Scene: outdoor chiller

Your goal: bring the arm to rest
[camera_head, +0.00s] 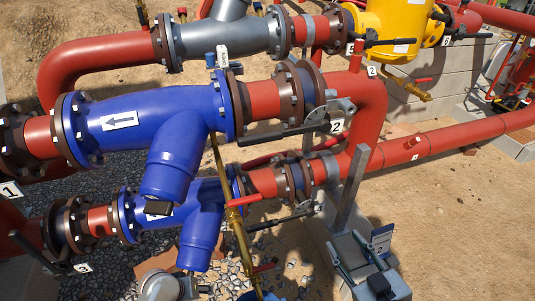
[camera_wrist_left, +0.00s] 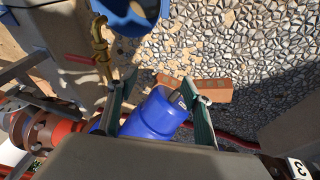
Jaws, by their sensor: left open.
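In the head view my right gripper (camera_head: 343,240) is at the lower right, its two dark green fingers spread apart with nothing between them. It is in front of sandy ground and a grey upright post. In the left wrist view my left gripper (camera_wrist_left: 159,78) is open, with one finger on each side of a blue pipe body (camera_wrist_left: 152,118). I cannot tell how far the fingers are from that blue body. The left gripper's fingers do not show clearly in the head view.
Two blue strainer bodies (camera_head: 118,117) sit in red pipe lines with brown flanges. A brass valve (camera_head: 235,220) with a red handle hangs in the middle. A yellow vessel (camera_head: 390,28) stands at the back. Gravel (camera_wrist_left: 240,60) lies below; open sand (camera_head: 460,230) is at right.

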